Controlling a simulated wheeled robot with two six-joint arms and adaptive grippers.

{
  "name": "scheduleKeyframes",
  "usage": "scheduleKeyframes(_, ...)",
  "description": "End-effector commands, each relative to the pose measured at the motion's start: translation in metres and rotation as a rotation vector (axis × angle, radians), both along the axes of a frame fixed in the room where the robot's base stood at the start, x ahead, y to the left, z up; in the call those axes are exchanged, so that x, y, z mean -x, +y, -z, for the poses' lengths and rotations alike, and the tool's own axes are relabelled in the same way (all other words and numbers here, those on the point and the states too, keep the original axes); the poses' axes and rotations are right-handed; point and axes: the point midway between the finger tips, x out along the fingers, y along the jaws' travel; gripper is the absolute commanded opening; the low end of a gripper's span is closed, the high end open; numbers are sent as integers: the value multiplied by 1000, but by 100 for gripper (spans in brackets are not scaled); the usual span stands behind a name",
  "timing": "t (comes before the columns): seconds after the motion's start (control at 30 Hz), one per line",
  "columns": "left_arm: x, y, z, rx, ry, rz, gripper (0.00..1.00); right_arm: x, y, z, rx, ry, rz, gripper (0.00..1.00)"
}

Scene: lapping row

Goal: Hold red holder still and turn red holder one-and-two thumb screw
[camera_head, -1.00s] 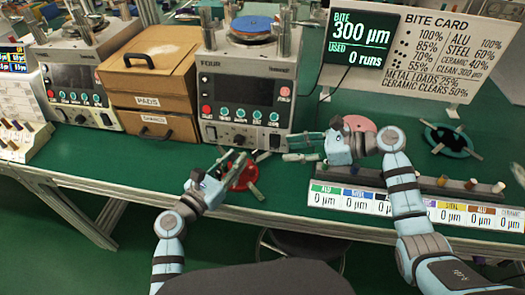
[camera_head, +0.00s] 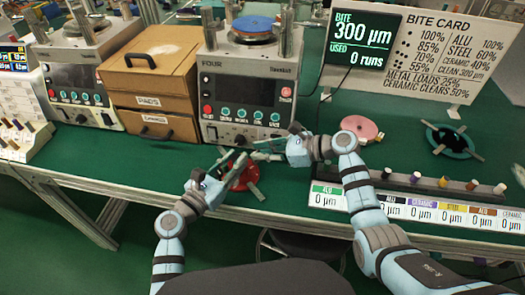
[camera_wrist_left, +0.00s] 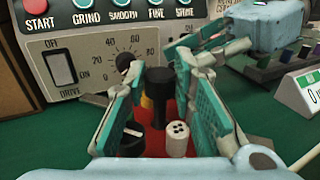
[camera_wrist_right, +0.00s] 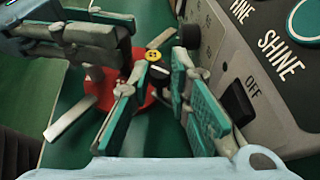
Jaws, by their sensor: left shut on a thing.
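The red holder (camera_head: 240,179) lies on the green bench in front of machine FOUR; it also shows in the right wrist view (camera_wrist_right: 101,88). My left gripper (camera_head: 232,160) is closed on its raised middle, mostly hidden by the fingers. In the left wrist view a black post (camera_wrist_left: 156,92), a white dotted cylinder (camera_wrist_left: 177,138) and a black slotted knob (camera_wrist_left: 132,136) stand among the fingers. My right gripper (camera_wrist_right: 158,100) is open above the holder's right side. A yellow-topped piece (camera_wrist_right: 153,56) and a dark knob (camera_wrist_right: 159,75) show just beyond its fingertips. I cannot tell which is the one-and-two thumb screw.
Machine FOUR (camera_head: 245,88) stands close behind the holder. Wooden drawers (camera_head: 150,82) are left of it. A pink disc (camera_head: 359,127), a dark green ring (camera_head: 450,140) and a rack of small cylinders (camera_head: 415,180) are to the right. Bench is clear at front left.

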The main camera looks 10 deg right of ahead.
Motion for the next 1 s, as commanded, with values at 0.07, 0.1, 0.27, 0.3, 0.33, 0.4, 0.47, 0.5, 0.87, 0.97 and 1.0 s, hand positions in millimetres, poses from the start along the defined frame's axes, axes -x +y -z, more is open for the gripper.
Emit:
scheduleKeyframes(0.07,0,0,0,-1,0,-1,0,0,0,0,0,0,1,0)
scheduleKeyframes(0.1,0,0,0,-1,0,-1,0,1,1,0,0,0,12,0)
scheduleKeyframes(0.27,0,0,0,-1,0,-1,0,3,2,1,0,0,113,0)
scheduleKeyframes(0.3,0,0,0,-1,0,-1,0,4,2,0,-2,1,132,0)
scheduleKeyframes(0.33,0,0,0,-1,0,-1,0,3,2,0,-2,1,139,0)
scheduleKeyframes(0.4,0,0,0,-1,0,-1,0,3,2,0,-1,1,143,0)
scheduleKeyframes(0.47,0,0,0,-2,-1,-1,0,3,2,0,-1,1,143,0)
scheduleKeyframes(0.5,0,0,0,-2,-1,-1,0,3,2,0,-2,1,142,0)
scheduleKeyframes(0.87,0,0,0,-1,0,-1,0,3,1,0,-1,1,142,38)
scheduleKeyframes(0.97,0,0,0,-1,-1,-1,0,3,1,0,-1,1,142,38)
scheduleKeyframes(1.0,0,0,0,-1,-1,-1,0,3,0,0,0,1,142,38)
